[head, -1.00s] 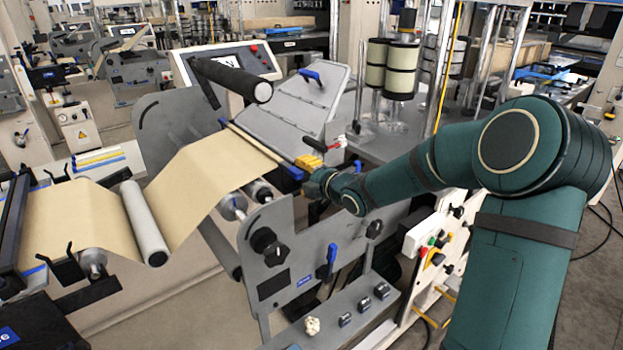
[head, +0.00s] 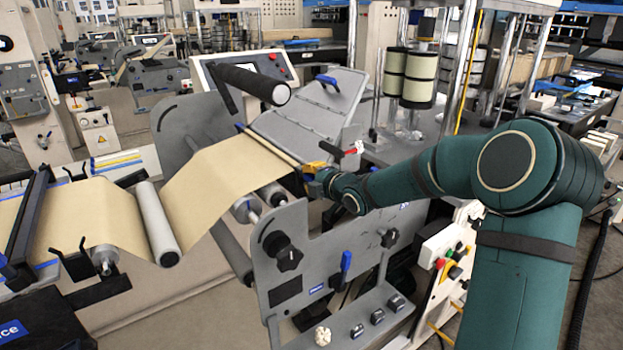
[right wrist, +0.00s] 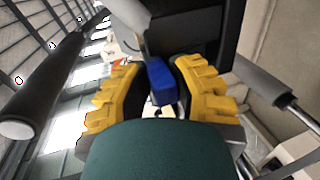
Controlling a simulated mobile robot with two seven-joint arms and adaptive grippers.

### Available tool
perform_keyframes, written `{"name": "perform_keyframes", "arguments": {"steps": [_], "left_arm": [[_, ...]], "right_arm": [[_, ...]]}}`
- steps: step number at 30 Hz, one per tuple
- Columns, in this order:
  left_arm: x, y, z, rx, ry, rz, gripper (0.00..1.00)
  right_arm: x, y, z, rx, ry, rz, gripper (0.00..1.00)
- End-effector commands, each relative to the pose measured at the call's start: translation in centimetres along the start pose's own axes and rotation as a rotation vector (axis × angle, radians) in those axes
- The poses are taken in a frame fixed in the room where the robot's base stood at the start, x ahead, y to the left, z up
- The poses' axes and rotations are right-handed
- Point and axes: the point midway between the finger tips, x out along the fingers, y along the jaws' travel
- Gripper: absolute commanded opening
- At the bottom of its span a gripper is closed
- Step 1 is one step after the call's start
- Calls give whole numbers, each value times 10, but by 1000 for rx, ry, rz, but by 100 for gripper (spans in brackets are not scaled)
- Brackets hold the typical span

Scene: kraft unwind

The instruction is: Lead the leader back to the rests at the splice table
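The leader is a tan kraft web (head: 215,180) that runs from the left over rollers up to a thin crossbar (head: 270,145) at its upper edge. My right gripper (head: 314,168) is at the crossbar's near right end. In the right wrist view, the yellow fingers of my right gripper (right wrist: 160,95) stand on both sides of the bar's blue end block (right wrist: 160,82), with their dark pads against it. A grey sloped plate (head: 310,105), perhaps the splice table, lies just behind the bar. I cannot make out the rests. My left gripper is out of view.
A black roller (head: 250,83) juts above the web. A grey side plate with a black knob (head: 283,252) and a blue lever (head: 346,264) stands below my right arm. A red-handled lever (head: 345,152) is close to the gripper. Spools (head: 420,80) stand behind.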

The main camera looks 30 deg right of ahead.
Motion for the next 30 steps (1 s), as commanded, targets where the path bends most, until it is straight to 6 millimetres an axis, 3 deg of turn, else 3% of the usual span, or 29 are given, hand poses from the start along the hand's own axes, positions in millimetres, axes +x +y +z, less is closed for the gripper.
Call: {"name": "perform_keyframes", "arguments": {"steps": [11, 30], "left_arm": [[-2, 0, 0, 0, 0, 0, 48], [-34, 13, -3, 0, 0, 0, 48]], "right_arm": [[-1, 2, 0, 0, 0, 0, 0], [-15, 59, -3, 0, -1, 1, 0]]}}
